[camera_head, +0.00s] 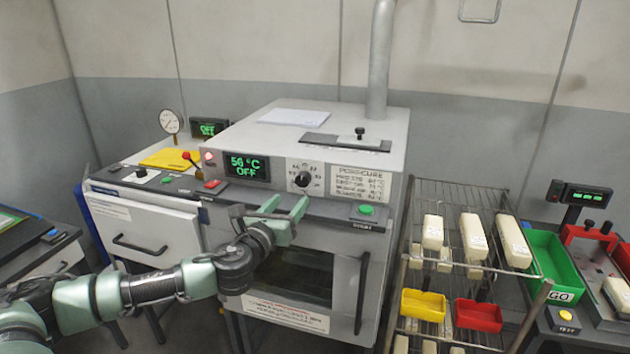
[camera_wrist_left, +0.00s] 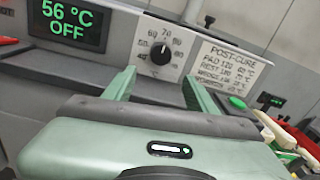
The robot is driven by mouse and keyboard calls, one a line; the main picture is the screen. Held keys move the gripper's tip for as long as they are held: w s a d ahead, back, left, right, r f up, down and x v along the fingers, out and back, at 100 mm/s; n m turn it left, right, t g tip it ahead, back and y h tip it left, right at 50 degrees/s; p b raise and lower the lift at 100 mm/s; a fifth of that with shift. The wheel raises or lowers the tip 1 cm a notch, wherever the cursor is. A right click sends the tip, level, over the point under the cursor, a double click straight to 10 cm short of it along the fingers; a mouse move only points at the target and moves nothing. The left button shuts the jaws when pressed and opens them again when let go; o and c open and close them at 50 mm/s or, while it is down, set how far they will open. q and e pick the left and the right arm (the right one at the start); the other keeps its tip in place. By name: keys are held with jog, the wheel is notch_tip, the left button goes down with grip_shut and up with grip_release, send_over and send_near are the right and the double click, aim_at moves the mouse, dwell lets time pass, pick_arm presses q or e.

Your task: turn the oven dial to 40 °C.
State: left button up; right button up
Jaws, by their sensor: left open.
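The oven (camera_head: 230,140) has a black dial (camera_head: 302,179) on a white scale plate on its front panel. The dial also shows in the left wrist view (camera_wrist_left: 161,54), with marks such as 40, 60, 70 and 80 around it. The oven display (camera_head: 247,168) reads 56 °C and OFF in green; it also shows in the left wrist view (camera_wrist_left: 67,24). My left gripper (camera_head: 284,206) is open and empty, just in front of and below the dial. In the left wrist view its fingers (camera_wrist_left: 157,85) stand on either side of the dial, apart from it. My right gripper is not in view.
A green button (camera_head: 366,210) sits right of the dial, and a red button (camera_head: 213,184) sits left under the display. A post-cure label (camera_head: 360,182) is beside the dial. A wire rack (camera_head: 462,190) with pale blocks and bins stands right of the oven.

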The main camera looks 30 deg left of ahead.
aim_at(301, 181)
pick_arm(q)
jog(key=shift+m, duration=0.5)
jog(key=w+p, duration=0.1)
jog(key=w, duration=0.1)
jog(key=w+a+r, duration=0.1)
jog(key=w, duration=0.1)
jog(key=w+p, duration=0.1)
jog(key=w, duration=0.1)
jog(key=shift+w+a+r+p, duration=0.3)
jog(key=shift+w+a+p, duration=0.05)
jog(key=shift+w, duration=0.05)
jog(key=shift+w+a+f, duration=0.1)
jog(key=shift+w, duration=0.45)
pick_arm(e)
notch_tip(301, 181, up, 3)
pick_arm(q)
grip_shut()
